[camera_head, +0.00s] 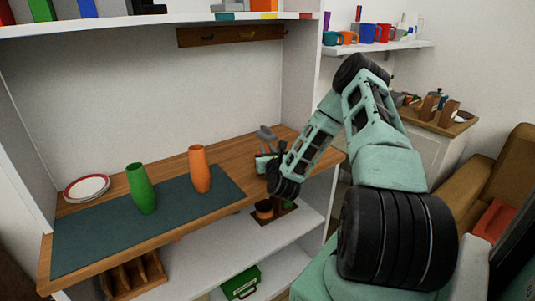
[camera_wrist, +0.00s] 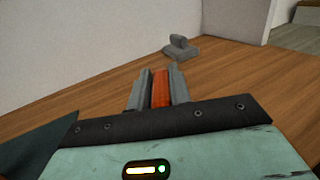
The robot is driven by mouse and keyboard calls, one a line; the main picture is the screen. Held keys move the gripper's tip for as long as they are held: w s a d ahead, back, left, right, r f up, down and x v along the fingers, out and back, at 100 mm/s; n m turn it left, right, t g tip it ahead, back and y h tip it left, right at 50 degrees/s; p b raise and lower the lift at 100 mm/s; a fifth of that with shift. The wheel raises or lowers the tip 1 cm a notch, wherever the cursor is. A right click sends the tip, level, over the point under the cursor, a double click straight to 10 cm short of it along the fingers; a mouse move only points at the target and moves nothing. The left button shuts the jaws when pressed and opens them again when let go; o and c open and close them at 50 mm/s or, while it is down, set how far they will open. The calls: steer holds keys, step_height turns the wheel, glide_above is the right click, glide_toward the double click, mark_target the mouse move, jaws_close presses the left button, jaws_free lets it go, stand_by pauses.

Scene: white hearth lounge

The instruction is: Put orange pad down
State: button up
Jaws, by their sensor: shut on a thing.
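My gripper (camera_wrist: 158,74) is shut on the orange pad (camera_wrist: 160,92), which shows as a narrow orange strip between the two grey fingers in the wrist view. Bare wooden worktop (camera_wrist: 90,105) fills the view around and beyond the fingers. I cannot tell whether the pad touches the wood. In the head view my gripper (camera_head: 264,163) is low over the right part of the wooden worktop (camera_head: 225,215), right of the dark mat. The pad cannot be made out there.
A small grey object (camera_wrist: 182,48) stands on the wood beyond the fingers. A green vase (camera_head: 141,188) and an orange vase (camera_head: 200,169) stand on the dark teal mat (camera_head: 100,233). Bare wood lies around my gripper.

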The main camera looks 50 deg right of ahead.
steer(key=shift+f, duration=0.45)
steer(key=shift+f, duration=0.2)
steer(key=o, duration=0.9)
steer(key=shift+r, duration=0.1)
steer(key=shift+r, duration=0.1)
